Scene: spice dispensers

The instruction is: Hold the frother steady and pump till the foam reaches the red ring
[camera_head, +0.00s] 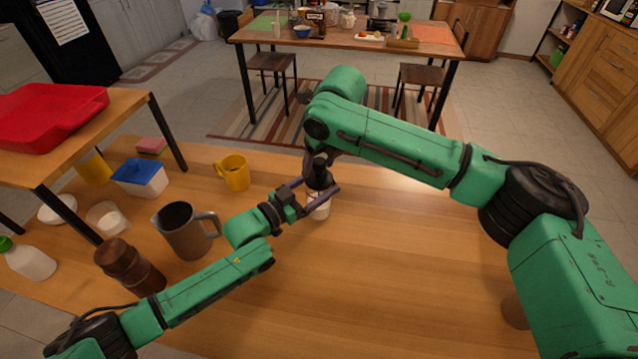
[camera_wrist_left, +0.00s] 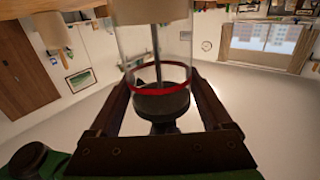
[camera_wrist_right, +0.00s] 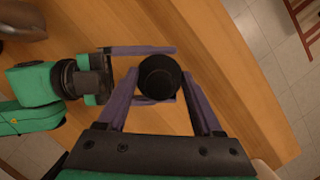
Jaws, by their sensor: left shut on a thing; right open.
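The frother (camera_head: 319,208) stands on the wooden table, with its upper part largely hidden by my grippers in the head view. My left gripper (camera_head: 313,194) is shut around its body. The left wrist view, seen upside down, shows its clear glass with a red ring (camera_wrist_left: 155,88) near the dark lid and a thin plunger rod. Pale contents (camera_wrist_left: 150,11) fill the base end, with clear glass between them and the ring. My right gripper (camera_wrist_right: 156,88) is open above the frother, its fingers on either side of the round black knob (camera_wrist_right: 160,77).
A grey pitcher (camera_head: 186,231), a brown grinder (camera_head: 128,267), a yellow mug (camera_head: 235,172) and a blue-lidded tub (camera_head: 140,177) stand at the left. A raised shelf with a red tray (camera_head: 45,115) is at far left. The table's middle front is clear.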

